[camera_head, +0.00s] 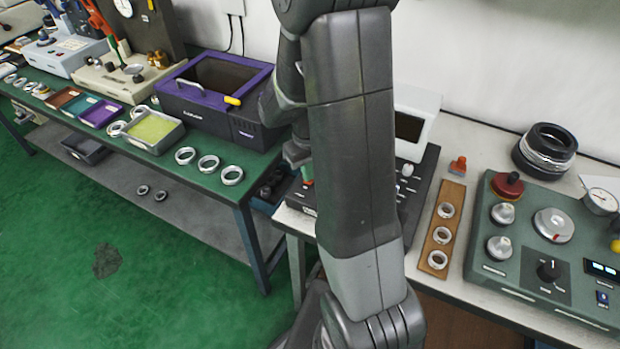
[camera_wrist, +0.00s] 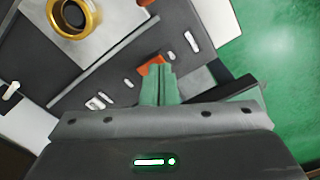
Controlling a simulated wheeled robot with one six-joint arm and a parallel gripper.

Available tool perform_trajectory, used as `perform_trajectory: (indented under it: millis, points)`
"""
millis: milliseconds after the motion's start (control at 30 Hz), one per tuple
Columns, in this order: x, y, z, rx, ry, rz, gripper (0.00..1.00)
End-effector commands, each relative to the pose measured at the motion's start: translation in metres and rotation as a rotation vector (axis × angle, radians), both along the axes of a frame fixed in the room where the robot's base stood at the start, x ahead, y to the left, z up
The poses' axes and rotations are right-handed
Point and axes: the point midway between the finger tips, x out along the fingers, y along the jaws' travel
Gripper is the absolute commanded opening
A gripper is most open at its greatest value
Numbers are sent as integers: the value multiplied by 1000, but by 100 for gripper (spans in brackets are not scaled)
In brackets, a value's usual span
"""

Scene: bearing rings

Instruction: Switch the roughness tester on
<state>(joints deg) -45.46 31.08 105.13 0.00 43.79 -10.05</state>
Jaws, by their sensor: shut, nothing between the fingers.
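A dark, flat-based device with a pale screen housing (camera_head: 418,105), which I take to be the roughness tester, stands on the light bench, partly hidden behind my arm. In the wrist view its dark panel (camera_wrist: 120,65) carries small white marks and an orange-red part (camera_wrist: 151,66). My gripper (camera_wrist: 158,72) is shut and empty, with its green fingertips over that panel, right at the orange-red part and partly covering it. I cannot tell whether they touch. In the head view the green fingertips (camera_head: 307,172) show left of my arm, near the device's left end.
A gold ring (camera_wrist: 53,17) sits on a pale plate of the device. Right of my arm are a wooden strip (camera_head: 429,258) with several rings and a green tester box (camera_head: 490,250) with knobs. A purple-topped machine (camera_head: 190,112) stands on the green bench at left. Green floor lies in front.

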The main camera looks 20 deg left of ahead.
Motion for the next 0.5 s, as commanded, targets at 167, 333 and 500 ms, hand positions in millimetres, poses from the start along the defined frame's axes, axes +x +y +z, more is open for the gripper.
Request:
perform_trajectory:
  millis: [167, 333, 500]
  points:
    - [0, 0, -4, 0, 0, 0, 0]
    - [0, 0, -6, 0, 0, 0, 0]
    - [0, 0, -9, 0, 0, 0, 0]
